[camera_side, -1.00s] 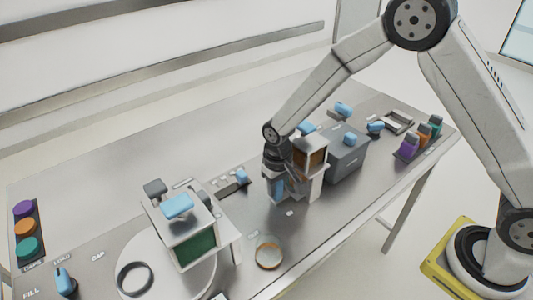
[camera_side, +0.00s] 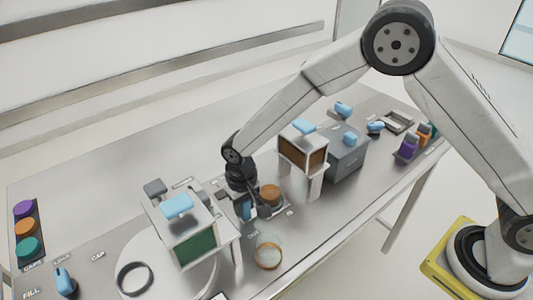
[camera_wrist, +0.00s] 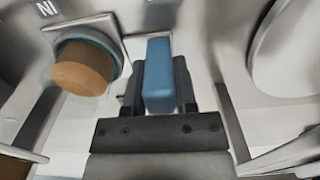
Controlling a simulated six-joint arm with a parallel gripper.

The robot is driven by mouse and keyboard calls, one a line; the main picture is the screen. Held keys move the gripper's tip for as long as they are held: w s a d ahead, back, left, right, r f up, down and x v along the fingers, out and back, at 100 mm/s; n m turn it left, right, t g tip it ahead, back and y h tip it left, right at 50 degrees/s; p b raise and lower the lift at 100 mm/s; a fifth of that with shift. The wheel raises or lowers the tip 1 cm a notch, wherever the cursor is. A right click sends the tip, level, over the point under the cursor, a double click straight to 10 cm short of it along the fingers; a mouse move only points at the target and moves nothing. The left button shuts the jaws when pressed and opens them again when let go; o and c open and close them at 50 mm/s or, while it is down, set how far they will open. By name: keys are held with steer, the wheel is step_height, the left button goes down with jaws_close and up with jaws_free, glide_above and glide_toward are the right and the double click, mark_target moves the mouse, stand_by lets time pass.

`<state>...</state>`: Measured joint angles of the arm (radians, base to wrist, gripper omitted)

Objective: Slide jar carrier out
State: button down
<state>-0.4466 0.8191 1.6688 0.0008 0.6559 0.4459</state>
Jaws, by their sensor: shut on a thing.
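The jar carrier (camera_side: 281,205) is a low grey tray on the table, holding a jar (camera_side: 270,195) with an orange-brown top. In the wrist view the jar (camera_wrist: 85,72) stands at the left in the carrier (camera_wrist: 112,28). My gripper (camera_side: 245,208) is shut on the carrier's blue handle (camera_wrist: 158,80), which stands upright between the fingers. The carrier sits left of the white-framed housing (camera_side: 303,152) with the brown window, outside it. My gripper partly hides the carrier's left side.
A glass ring with an orange rim (camera_side: 268,252) lies in front. A grey box (camera_side: 346,158) stands right of the housing.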

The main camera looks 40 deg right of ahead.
steer(key=shift+a+r, duration=0.1)
steer(key=shift+a, duration=0.7)
steer(key=shift+c, duration=2)
jaws_free()
steer(key=shift+r, duration=0.2)
step_height(320, 180, up, 7)
steer(key=shift+r, duration=0.15)
